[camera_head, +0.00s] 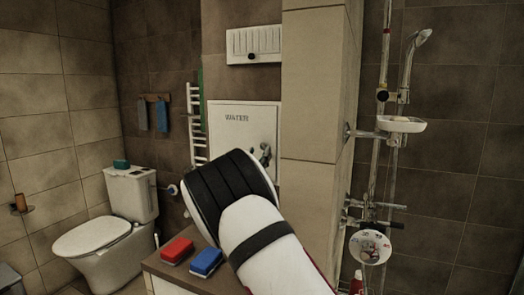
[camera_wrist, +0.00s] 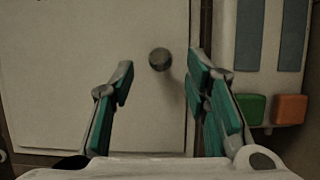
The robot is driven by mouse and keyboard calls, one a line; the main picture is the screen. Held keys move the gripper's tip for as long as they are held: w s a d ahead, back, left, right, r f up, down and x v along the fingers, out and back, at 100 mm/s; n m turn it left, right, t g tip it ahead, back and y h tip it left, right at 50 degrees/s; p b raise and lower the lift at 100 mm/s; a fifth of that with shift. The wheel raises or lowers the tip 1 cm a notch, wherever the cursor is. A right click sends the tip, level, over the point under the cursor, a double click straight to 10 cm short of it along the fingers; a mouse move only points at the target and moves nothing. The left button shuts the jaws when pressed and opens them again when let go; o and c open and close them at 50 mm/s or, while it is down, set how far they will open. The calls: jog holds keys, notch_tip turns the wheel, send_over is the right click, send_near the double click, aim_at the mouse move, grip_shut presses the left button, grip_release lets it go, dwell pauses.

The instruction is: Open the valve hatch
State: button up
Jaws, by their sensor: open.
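The valve hatch (camera_head: 240,114) is a white square panel marked WATER on the wall in the head view. It looks shut and flush. In the wrist view the white panel (camera_wrist: 80,75) fills the left and middle, with a round grey knob (camera_wrist: 160,59) near its right edge. My gripper (camera_wrist: 160,72) is open, its green-padded fingers apart on either side of the knob in that view. I cannot tell how far the fingertips are from the panel. In the head view my arm covers the hatch's lower right, and only part of the gripper (camera_head: 264,153) shows.
A white slatted box (camera_head: 254,40) with a black knob is above the hatch. A tiled pillar (camera_head: 312,90) stands close on the right. A red sponge (camera_head: 177,250) and a blue sponge (camera_head: 206,261) lie on the counter below. A toilet (camera_head: 98,235) is at left.

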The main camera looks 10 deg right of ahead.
aim_at(263, 147)
jog(key=shift+x, duration=1.8)
grip_shut()
